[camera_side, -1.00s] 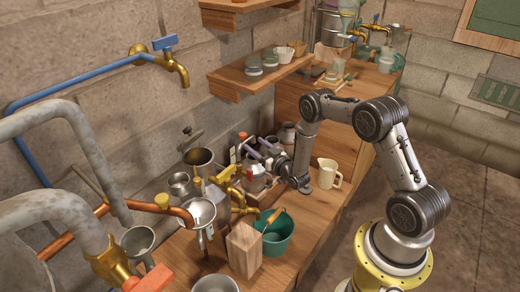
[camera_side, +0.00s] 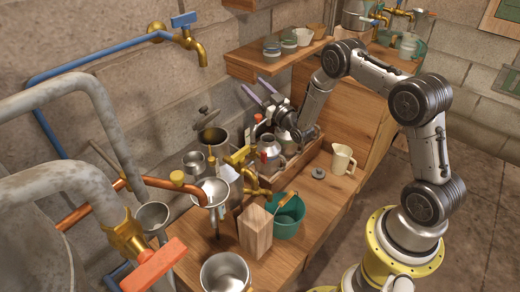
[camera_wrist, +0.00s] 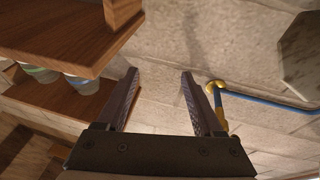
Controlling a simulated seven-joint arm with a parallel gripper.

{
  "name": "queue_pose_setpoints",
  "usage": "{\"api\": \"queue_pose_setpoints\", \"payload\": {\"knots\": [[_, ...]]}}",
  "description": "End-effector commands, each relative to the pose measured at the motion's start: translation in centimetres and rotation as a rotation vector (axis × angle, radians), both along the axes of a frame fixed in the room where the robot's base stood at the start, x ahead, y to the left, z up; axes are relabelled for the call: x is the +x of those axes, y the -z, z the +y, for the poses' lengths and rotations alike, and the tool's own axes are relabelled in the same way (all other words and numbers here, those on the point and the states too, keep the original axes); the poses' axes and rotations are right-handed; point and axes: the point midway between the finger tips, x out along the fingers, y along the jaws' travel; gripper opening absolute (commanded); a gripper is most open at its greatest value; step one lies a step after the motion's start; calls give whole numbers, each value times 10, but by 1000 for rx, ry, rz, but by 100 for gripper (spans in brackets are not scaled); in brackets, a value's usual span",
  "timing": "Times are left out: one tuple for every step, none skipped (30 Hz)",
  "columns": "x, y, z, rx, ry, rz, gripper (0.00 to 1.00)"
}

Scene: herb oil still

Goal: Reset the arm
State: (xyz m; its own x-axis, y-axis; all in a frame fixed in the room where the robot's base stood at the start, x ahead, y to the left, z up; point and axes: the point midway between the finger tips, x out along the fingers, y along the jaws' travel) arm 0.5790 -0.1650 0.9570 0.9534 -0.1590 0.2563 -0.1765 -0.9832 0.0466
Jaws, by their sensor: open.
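My gripper (camera_side: 256,88) is in the side view above the back of the wooden bench, near the wall. Its two purple-grey fingers point up and left, spread apart with nothing between them. In the wrist view the open gripper (camera_wrist: 160,74) faces the block wall, with a clear gap between its fingers. A metal can (camera_side: 270,150) stands in a wooden crate (camera_side: 300,160) below my gripper, apart from it.
A wooden shelf (camera_side: 250,68) with jars is close to my gripper; a shelf (camera_wrist: 60,105) also shows in the wrist view.

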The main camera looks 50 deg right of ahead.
Motion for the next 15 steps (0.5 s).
{"api": "queue_pose_setpoints", "payload": {"knots": [[8, -41, 10, -17, -17, -38, 69], [10, -62, 15, -23, -24, -51, 69], [13, -89, 23, -31, -33, -63, 69], [15, -109, 29, -36, -40, -69, 69], [15, -129, 35, -40, -46, -71, 69], [14, -154, 43, -44, -53, -70, 69], [12, -173, 49, -46, -59, -67, 69], [10, -190, 56, -47, -63, -61, 69], [5, -212, 64, -48, -69, -51, 69], [0, -226, 70, -48, -74, -41, 69], [-6, -241, 77, -48, -79, -30, 69], [-15, -260, 84, -47, -84, -13, 69], [-22, -272, 90, -45, -88, 3, 69], [-31, -283, 96, -42, -91, 20, 69], [-43, -296, 103, -38, -95, 46, 69]]}}
